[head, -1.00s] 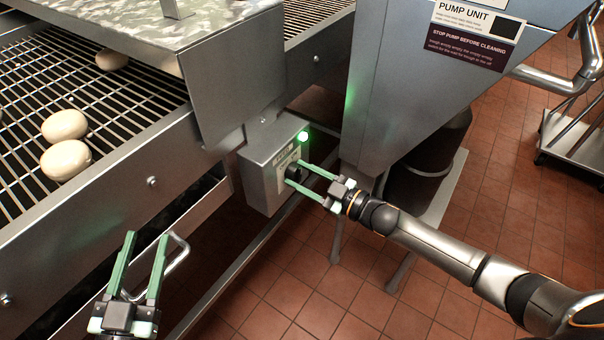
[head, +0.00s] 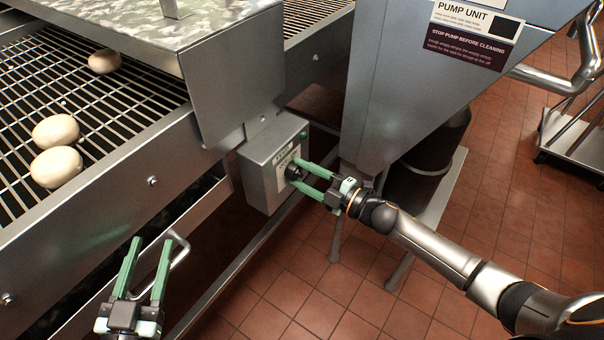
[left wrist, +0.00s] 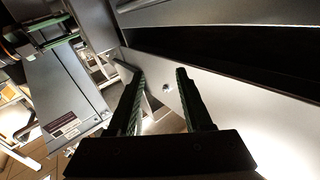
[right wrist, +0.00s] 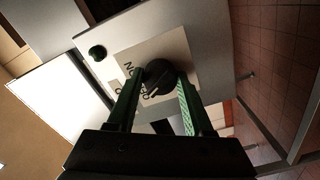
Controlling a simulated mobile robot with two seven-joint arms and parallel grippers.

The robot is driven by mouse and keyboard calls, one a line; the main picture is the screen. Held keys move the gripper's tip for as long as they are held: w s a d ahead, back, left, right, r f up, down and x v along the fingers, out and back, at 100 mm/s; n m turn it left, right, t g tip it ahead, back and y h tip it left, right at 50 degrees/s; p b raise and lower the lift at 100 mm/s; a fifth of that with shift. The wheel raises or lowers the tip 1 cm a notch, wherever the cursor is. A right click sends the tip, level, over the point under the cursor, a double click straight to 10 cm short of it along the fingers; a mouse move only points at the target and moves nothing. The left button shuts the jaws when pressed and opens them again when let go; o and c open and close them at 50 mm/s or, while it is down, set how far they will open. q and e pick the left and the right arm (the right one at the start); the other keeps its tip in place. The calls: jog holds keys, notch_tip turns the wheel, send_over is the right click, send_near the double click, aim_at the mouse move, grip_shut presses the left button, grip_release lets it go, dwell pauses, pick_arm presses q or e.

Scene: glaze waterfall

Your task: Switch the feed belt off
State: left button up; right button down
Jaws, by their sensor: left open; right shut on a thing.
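The grey control box (head: 262,165) hangs on the side of the feed belt frame (head: 120,165). Its black rotary knob (head: 293,172) sits on a pale label plate and also shows in the right wrist view (right wrist: 158,78). The lamp (head: 303,135) at the box's top corner is dark; it looks dark green in the right wrist view (right wrist: 97,52). My right gripper (head: 300,173) is shut on the knob, fingers either side, hiding part of it and its lettering.
Several pale round pieces lie on the wire belt (head: 90,95), including one front piece (head: 56,167). A metal hood (head: 230,75) covers part of the belt. The pump unit (head: 420,80) stands right of the box. A trolley (head: 575,150) stands at far right. Tiled floor is open in front.

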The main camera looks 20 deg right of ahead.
pick_arm(q)
jog(key=shift+r, duration=0.25)
pick_arm(e)
jog(key=shift+c, duration=1.5)
grip_release()
jog(key=shift+s+d, duration=0.1)
